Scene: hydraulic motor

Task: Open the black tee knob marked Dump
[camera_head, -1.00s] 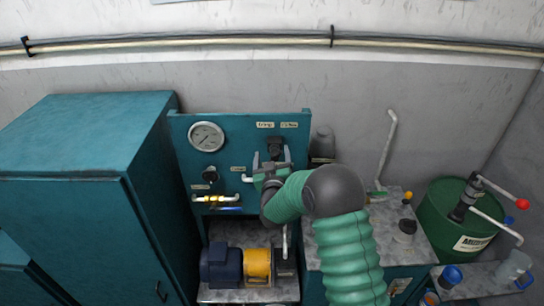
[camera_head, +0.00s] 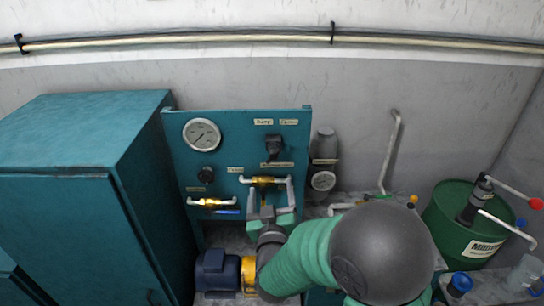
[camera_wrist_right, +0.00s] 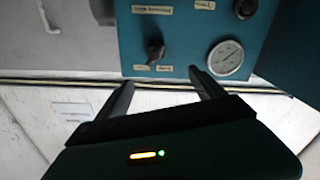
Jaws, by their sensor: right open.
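The black tee knob (camera_head: 274,147) is on the upper right of the teal panel (camera_head: 225,150), below two small labels. It also shows in the right wrist view (camera_wrist_right: 155,50), beyond and between my fingertips, apart from them. The label nearest its left in the head view (camera_head: 263,122) seems to read Dump. My right gripper (camera_head: 271,194) is open and empty, below the knob in the head view, overlapping the brass valve area. Its two fingers also show in the right wrist view (camera_wrist_right: 164,90). My left gripper is not in view.
A pressure gauge (camera_head: 202,135) and a round black knob (camera_head: 206,174) are on the panel's left. Brass valves (camera_head: 263,180) with pipes cross its lower part. A teal cabinet (camera_head: 60,220) stands left; a green drum (camera_head: 455,225) stands right.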

